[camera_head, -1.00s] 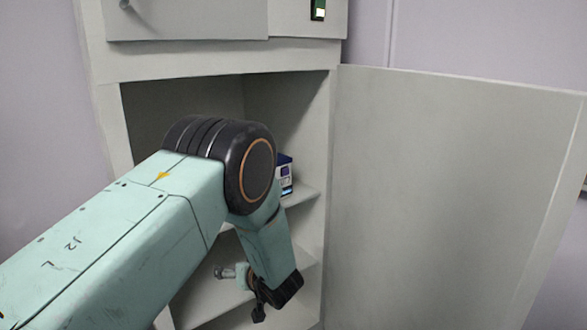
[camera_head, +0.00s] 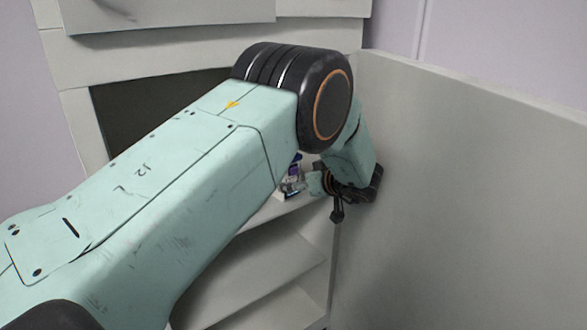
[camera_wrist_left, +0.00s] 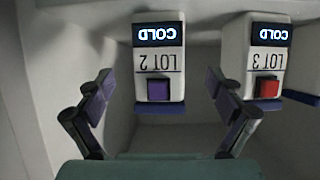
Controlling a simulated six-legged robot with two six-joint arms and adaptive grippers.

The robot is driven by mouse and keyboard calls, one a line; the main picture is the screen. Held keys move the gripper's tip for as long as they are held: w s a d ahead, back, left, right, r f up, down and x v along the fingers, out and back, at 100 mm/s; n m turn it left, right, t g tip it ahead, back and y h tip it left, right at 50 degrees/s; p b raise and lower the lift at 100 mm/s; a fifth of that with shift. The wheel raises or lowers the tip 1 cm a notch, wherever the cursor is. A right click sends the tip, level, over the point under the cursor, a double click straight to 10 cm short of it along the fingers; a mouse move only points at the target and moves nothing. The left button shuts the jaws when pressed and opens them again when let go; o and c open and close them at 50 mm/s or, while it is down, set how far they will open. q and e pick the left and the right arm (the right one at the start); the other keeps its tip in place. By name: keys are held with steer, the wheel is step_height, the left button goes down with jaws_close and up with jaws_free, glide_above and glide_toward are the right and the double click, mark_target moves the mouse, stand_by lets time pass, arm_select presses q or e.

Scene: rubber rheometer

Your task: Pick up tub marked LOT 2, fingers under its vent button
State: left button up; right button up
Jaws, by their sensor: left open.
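The tub marked LOT 2 (camera_wrist_left: 158,62) stands at the middle of the left wrist view, with its label upside down there. It is white, with a lit COLD display and a purple vent button (camera_wrist_left: 159,90). A small part of a white and dark blue tub (camera_head: 294,170) shows behind my arm in the head view; its label is not readable there. My left gripper (camera_wrist_left: 160,80) is open and empty, its fingers apart on either side of the LOT 2 tub in the picture. It also shows in the head view (camera_head: 291,185). My right gripper is not in view.
The tub marked LOT 3 (camera_wrist_left: 266,55), with a red button, stands to the right, beyond my right-hand finger. The tubs are in an open cabinet with shelves (camera_head: 262,262). Its open door (camera_head: 470,190) stands close to my wrist on the right. A lower shelf looks bare.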

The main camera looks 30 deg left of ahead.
mark_target(292, 180)
arm_select(q)
steer(key=shift+w+r, duration=0.1)
steer(key=shift+w, duration=0.05)
steer(key=shift+a, duration=0.3)
steer(key=p+x, duration=0.1)
steer(key=x, duration=0.5)
steer(key=shift+a+f, duration=0.1)
steer(key=shift+f, duration=0.25)
steer(key=shift+r, duration=0.1)
